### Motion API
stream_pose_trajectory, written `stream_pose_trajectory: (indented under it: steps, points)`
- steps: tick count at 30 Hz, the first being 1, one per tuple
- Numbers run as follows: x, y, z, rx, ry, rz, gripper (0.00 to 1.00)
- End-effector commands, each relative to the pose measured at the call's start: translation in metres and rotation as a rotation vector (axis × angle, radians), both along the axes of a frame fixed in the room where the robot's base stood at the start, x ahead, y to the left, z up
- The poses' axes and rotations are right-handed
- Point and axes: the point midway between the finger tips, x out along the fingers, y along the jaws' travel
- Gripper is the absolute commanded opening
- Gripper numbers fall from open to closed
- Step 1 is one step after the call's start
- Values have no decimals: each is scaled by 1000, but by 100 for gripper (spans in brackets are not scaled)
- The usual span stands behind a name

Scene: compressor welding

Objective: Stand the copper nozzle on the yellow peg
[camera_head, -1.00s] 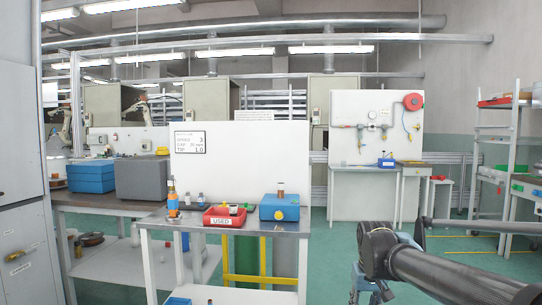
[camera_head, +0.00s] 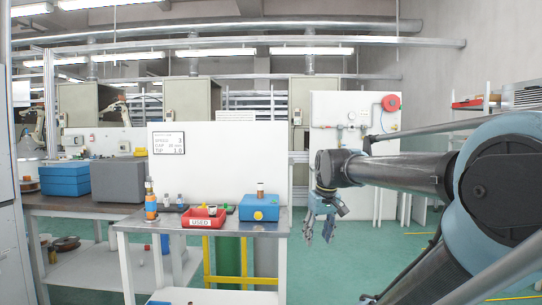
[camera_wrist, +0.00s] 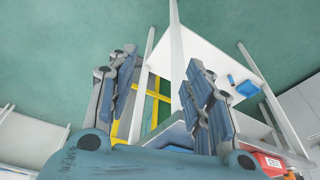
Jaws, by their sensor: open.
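In the head view a small upright piece with a copper-brown top (camera_head: 260,188) stands on a blue box (camera_head: 272,208) with a yellow round spot on its front. I cannot tell for sure whether this is the copper nozzle, and I cannot make out the yellow peg. My gripper (camera_head: 320,227) hangs fingers down, right of the table and apart from it. In the wrist view my gripper (camera_wrist: 163,95) is open and empty, with floor and the table's lower parts beyond the fingers.
The work table (camera_head: 135,226) also carries a red tray marked USED (camera_head: 203,223), an orange and blue bottle (camera_head: 151,205) and a small dark rack (camera_head: 174,208). A white panel (camera_head: 228,165) stands behind. Yellow rails (camera_head: 244,262) are under the table. Green floor is open to the right.

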Motion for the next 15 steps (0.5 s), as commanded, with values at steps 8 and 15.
stream_pose_trajectory:
  steps: [8,15]
  points:
    - [95,48,107,22,-44,184,47]
    - [170,98,182,40,-85,335,47]
